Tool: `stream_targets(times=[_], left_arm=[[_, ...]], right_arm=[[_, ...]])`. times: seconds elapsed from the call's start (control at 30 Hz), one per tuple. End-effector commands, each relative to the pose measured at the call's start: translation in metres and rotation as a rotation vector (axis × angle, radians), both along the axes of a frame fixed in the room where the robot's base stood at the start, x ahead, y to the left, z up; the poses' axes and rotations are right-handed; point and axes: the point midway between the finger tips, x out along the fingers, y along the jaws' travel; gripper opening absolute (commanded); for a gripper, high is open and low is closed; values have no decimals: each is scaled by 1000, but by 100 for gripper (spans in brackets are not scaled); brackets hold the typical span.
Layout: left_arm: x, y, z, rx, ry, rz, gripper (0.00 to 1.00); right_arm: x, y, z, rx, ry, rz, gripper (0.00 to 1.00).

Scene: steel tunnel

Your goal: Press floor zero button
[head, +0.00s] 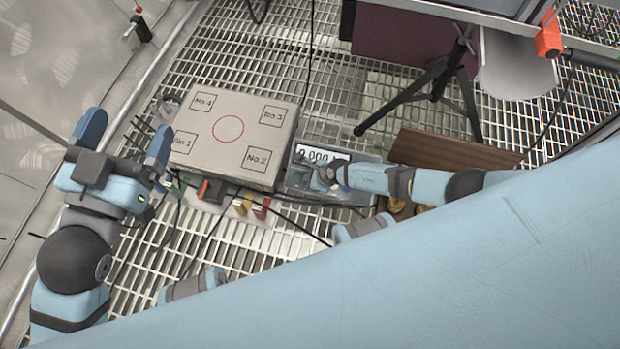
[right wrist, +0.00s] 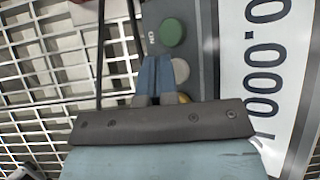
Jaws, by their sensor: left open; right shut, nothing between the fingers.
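A scale's control panel with a digital display (head: 322,155) reading 0.000 lies on the grating; the display also fills the right of the right wrist view (right wrist: 262,75). In the wrist view the panel has a green button (right wrist: 171,32) labelled ON, a pale grey button (right wrist: 181,70) and a yellow button (right wrist: 183,98). No label reading zero is legible. My right gripper (right wrist: 157,62) is shut and empty over the panel, its fingertips just below the green button and left of the grey one. Contact cannot be told. My left gripper (head: 124,134) is open and empty, left of the scale platform.
The scale platform (head: 205,128), marked No.1 to No.4 around a red circle, stands left of the panel. A black tripod (head: 440,80) stands behind at right, near a brown board (head: 450,150). Cables (head: 305,60) cross the grating. Small red and yellow blocks (head: 250,206) lie in front.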

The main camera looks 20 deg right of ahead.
Motion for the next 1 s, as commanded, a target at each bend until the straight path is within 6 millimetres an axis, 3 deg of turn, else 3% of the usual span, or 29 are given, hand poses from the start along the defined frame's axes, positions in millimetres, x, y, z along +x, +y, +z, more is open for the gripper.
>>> stream_targets(times=[0.33,0.67,1.0], left_arm=[[0,-1,-4,-17,29,-7,88],[-21,-14,-11,-162,288,-12,88],[-30,-18,3,-252,327,-7,88]], right_arm=[[0,0,-1,1,-1,0,0],[-17,12,33,1,2,0,0],[-28,19,50,0,0,0,0]])
